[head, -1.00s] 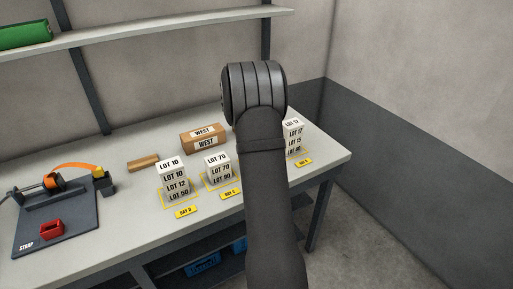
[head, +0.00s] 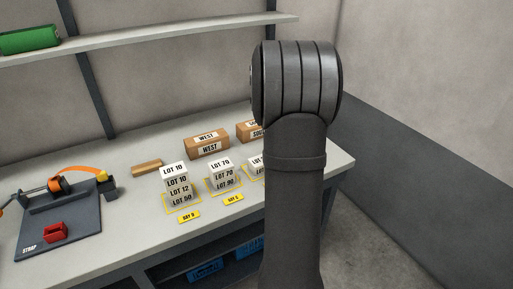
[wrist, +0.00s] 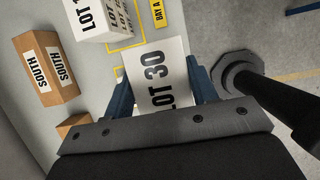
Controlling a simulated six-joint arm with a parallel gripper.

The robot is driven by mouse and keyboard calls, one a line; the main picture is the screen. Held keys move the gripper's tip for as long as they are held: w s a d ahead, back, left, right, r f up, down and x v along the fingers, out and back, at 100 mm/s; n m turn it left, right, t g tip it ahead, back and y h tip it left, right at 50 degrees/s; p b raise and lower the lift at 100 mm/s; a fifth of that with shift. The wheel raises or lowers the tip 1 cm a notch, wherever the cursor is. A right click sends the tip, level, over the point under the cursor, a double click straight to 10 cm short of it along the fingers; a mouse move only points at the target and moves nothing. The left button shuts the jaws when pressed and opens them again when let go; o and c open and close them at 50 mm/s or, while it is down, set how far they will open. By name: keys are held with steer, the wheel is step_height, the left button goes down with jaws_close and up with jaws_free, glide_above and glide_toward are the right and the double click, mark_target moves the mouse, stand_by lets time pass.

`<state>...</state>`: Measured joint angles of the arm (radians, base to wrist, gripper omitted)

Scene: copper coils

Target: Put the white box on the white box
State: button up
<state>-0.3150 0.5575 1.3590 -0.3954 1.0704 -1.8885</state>
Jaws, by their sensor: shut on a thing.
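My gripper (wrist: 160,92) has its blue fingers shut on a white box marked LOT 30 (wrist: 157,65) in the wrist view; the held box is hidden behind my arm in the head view. In the head view, a white stack with LOT 10 on top (head: 175,184) stands in Bay D on the bench. A white stack with LOT 70 on top (head: 222,174) stands to its right. A third white stack (head: 256,166) is partly hidden by my arm. In the wrist view, a white stack (wrist: 98,20) stands beyond the held box, apart from it.
A dark post (wrist: 265,92) stands right of my gripper.

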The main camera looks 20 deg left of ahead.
steer(key=s+a+r, duration=0.4)
steer(key=s+a, duration=0.4)
steer(key=a, duration=0.2)
glide_above(225, 162)
steer(key=s, duration=0.1)
steer(key=f, duration=0.6)
steer(key=shift+s+a+f, duration=0.15)
steer(key=shift+a+f, duration=0.05)
steer(key=shift+a, duration=0.15)
steer(key=shift+a+f, duration=0.3)
steer(key=shift+f, duration=1.85)
steer(key=o, duration=0.6)
steer(key=shift+f, duration=0.15)
steer(key=o, duration=0.5)
steer(key=shift+c, duration=0.2)
